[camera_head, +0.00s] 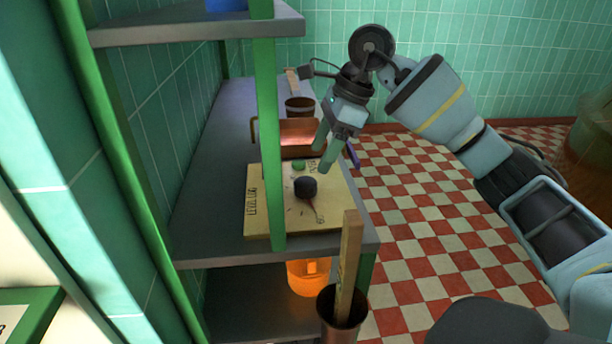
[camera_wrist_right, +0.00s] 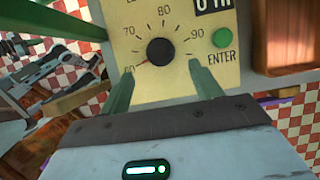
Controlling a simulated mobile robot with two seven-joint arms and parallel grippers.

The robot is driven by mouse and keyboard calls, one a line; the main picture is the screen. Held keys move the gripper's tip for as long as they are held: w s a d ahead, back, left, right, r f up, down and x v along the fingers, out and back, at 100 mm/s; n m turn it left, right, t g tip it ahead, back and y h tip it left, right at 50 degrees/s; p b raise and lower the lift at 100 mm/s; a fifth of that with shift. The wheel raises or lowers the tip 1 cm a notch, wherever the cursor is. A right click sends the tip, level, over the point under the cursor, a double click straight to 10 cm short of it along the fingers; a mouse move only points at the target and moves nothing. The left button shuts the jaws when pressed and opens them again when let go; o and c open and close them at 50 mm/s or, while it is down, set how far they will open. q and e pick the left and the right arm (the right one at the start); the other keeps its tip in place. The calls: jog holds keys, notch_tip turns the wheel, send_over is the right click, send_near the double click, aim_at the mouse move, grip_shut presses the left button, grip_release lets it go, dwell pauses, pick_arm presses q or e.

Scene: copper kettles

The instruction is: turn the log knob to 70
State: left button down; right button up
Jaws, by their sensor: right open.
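The log knob is a dark round knob (camera_head: 305,187) on a cream panel (camera_head: 258,222) marked "LEVEL LOG". In the right wrist view the knob (camera_wrist_right: 160,52) sits amid a scale marked 60, 70, 80 and 90. A red pointer line runs from the knob toward 60. A green ENTER button (camera_wrist_right: 222,38) is beside the scale; it also shows in the head view (camera_head: 299,165). My right gripper (camera_head: 321,157) is open and empty, its green fingers above the panel, apart from the knob. In the wrist view its fingertips (camera_wrist_right: 160,70) lie either side just short of the knob. My left gripper is not in view.
The panel lies on a grey shelf (camera_head: 215,180) with a green post (camera_head: 266,110) in front. A copper pan (camera_head: 298,135) stands behind the panel. A dark pot (camera_head: 343,318) with a wooden stick stands at the shelf's near right corner. Open tiled floor lies right.

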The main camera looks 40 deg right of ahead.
aim_at(307, 181)
jog(key=x, duration=0.6)
jog(key=shift+f+b, duration=0.1)
jog(key=shift+b, duration=0.2)
jog(key=shift+w+a+f, duration=0.2)
jog(key=shift+f, duration=0.3)
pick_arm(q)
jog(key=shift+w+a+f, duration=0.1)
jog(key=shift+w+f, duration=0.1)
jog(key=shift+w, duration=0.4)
